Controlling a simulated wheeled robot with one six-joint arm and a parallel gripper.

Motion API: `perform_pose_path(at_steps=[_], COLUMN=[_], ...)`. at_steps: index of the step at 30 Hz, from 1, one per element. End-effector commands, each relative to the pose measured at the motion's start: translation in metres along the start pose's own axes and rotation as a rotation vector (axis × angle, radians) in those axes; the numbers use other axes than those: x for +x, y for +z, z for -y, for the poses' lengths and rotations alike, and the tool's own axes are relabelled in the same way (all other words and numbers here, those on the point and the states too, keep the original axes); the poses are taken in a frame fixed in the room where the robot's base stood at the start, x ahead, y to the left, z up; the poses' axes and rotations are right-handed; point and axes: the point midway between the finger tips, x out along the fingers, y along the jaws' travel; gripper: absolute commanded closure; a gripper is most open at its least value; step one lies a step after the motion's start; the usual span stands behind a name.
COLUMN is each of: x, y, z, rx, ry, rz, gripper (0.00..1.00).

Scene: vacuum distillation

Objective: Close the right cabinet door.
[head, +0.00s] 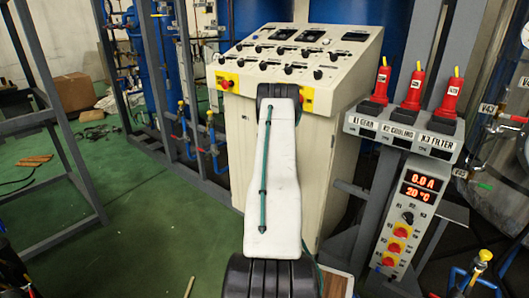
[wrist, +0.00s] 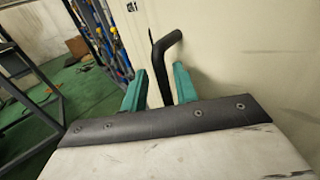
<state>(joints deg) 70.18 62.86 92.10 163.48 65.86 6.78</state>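The cream cabinet (head: 240,150) stands under a sloped control panel, with my arm in front of much of its front face. In the wrist view a large cream door surface (wrist: 235,50) fills the right side. A black bent handle (wrist: 166,48) stands out from the cream face. My gripper (wrist: 160,82) has two teal fingers, spread apart on either side of the handle. A gap shows beside the handle, so it does not look clamped. In the head view my gripper is hidden behind my arm. How far the right door stands open is not clear.
The control panel (head: 295,50) has several knobs and yellow-red switches. To the right are a grey switch box with red plugs (head: 415,92) and a display unit (head: 408,215). A grey metal frame (head: 60,130) stands left.

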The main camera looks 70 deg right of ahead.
Motion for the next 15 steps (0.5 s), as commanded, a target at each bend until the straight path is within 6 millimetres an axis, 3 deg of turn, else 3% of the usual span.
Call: perform_pose_path(at_steps=[9, 15], x=[-0.053, -0.067], y=[0.0, 0.0], z=[-0.001, -0.001], rx=[0.001, -0.001], ry=[0.001, 0.002], rz=[-0.002, -0.001], gripper=[0.71, 0.71])
